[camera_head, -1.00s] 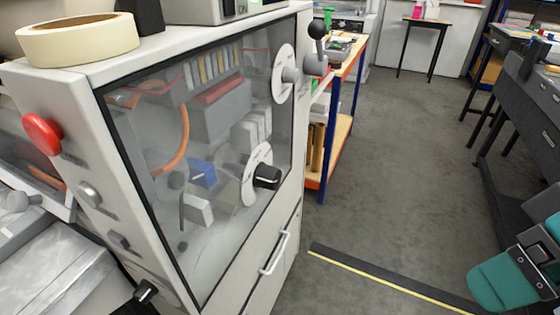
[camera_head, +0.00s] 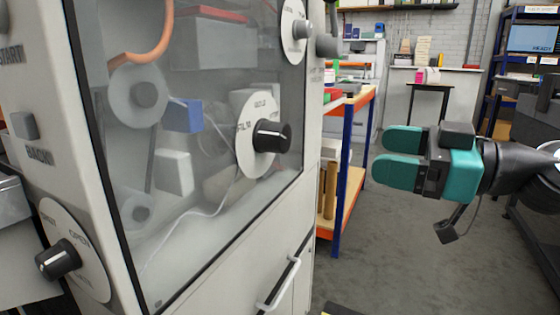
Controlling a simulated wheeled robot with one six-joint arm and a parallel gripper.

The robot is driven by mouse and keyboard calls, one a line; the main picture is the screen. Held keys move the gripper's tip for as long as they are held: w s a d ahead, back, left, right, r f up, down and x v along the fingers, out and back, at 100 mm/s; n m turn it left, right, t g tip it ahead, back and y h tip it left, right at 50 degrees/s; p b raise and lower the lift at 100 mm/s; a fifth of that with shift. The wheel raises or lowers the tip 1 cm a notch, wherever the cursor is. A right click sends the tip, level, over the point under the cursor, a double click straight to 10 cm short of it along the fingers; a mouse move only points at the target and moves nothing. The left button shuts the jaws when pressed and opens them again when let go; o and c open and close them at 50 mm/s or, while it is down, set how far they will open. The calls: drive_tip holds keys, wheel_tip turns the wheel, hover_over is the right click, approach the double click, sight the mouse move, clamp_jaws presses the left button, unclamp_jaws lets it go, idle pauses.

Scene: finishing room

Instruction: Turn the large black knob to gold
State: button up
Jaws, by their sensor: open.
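The large black knob (camera_head: 272,136) sticks out of a round white dial (camera_head: 247,160) on the glazed front of the grey machine. The dial carries small print; one word at its left looks like FILM, and the rest is too small to read surely. A pale line marks the knob, but which word it points to cannot be told. My teal gripper (camera_head: 385,155) is to the right of the machine, in the air, its two fingers apart and pointing left toward the machine. It is empty and well clear of the knob.
Another black knob (camera_head: 57,258) on an OPEN-marked dial is at the lower left. A grey knob (camera_head: 302,29) is above, and a door handle (camera_head: 280,284) juts out below. A blue-and-orange shelf bench (camera_head: 355,175) stands behind.

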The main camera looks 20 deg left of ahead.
sight(286, 137)
drive_tip(key=a, duration=0.5)
drive_tip(key=w+a+p, duration=0.1)
drive_tip(key=a, duration=1.1)
drive_tip(key=shift+w+p, duration=0.4)
drive_tip(key=c, duration=0.9)
